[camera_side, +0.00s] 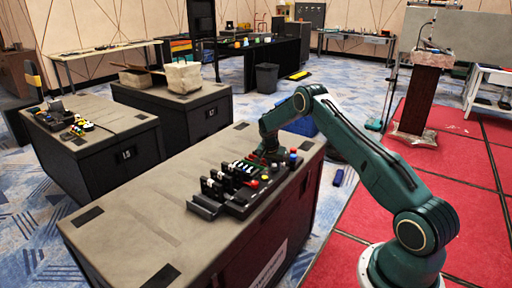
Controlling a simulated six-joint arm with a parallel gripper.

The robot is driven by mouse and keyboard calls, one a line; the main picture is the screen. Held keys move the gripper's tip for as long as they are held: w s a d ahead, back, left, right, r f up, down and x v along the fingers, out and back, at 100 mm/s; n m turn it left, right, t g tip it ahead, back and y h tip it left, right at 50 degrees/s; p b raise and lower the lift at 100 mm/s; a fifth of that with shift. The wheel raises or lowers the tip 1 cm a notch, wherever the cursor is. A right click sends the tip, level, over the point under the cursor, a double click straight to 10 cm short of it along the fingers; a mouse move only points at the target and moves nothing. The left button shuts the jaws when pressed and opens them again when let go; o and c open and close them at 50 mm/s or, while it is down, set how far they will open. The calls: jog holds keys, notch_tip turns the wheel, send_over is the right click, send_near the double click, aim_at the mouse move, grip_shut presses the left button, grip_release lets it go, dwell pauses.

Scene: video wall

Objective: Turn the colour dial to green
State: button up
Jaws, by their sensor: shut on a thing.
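A black control panel (239,198) sits on the near case. It carries black upright pieces, green-lit parts and several coloured knobs or buttons: red, yellow, blue and white. My gripper (262,159) is lowered onto the far part of this panel, with its fingers pointing down. It is shut on a small part there, which appears to be the colour dial. The fingers and my wrist hide most of that part, so its colour setting cannot be read. A red button (254,184) and a yellow one (265,178) stand just in front of the gripper.
The panel rests on a large grey-topped case (150,215) with free room to the left.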

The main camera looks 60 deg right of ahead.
jog(key=shift+s+n+t+y, duration=0.15)
jog(key=shift+n+t, duration=0.25)
jog(key=shift+n, duration=0.75)
jog(key=shift+w+n+t+y, duration=0.15)
jog(key=shift+n+t, duration=0.25)
jog(key=shift+n, duration=0.75)
jog(key=shift+s, duration=0.1)
jog(key=o, duration=1)
jog(key=shift+c, duration=0.2)
jog(key=shift+r, duration=0.1)
jog(key=v, duration=1.3)
jog(key=shift+r, duration=0.25)
jog(key=shift+s+a, duration=0.15)
